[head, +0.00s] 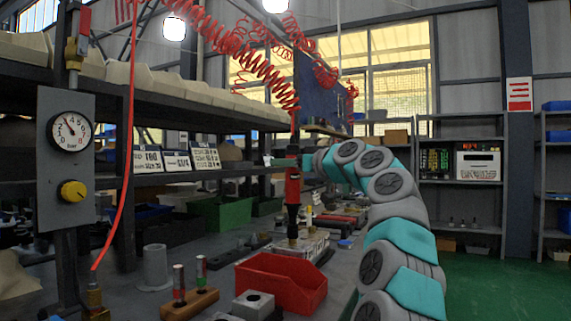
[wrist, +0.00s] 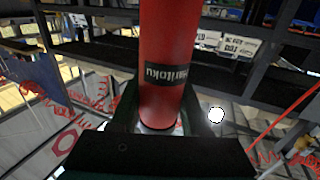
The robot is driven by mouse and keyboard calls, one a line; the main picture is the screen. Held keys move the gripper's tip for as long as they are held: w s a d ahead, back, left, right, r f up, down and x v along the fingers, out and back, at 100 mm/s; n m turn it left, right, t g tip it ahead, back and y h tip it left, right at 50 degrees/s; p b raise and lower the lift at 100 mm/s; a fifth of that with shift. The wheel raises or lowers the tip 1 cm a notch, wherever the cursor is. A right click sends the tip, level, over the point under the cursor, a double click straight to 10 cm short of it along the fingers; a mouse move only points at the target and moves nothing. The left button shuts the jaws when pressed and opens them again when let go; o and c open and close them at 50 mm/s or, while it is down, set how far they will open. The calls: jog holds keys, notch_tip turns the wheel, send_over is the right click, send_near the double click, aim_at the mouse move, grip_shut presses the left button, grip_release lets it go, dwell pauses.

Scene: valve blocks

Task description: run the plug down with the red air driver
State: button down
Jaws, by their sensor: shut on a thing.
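The red air driver (head: 293,186) hangs upright below a red coiled hose, with its dark lower end pointing down. My gripper (head: 291,162) is shut around the driver's upper body. In the wrist view the red driver (wrist: 168,45), with a dark label, stands between the jaws of my gripper (wrist: 158,108). A light metal valve block (head: 312,243) lies on the bench under the driver. The driver's tip is at or just above the block; I cannot tell whether it touches. The plug cannot be made out.
A red open bin (head: 281,283) stands in front of the block. A wooden stand (head: 189,303) holds a red and a green tool. A grey cylinder (head: 155,266) and a small metal block (head: 253,305) are nearby. A gauge panel (head: 67,150) stands at left.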

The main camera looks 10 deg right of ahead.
jog(key=shift+f+b, duration=1)
dwell(3.0)
jog(key=shift+r, duration=0.1)
notch_tip(320, 180, up, 8)
jog(key=p, duration=0.7)
dwell(0.4)
dwell(0.9)
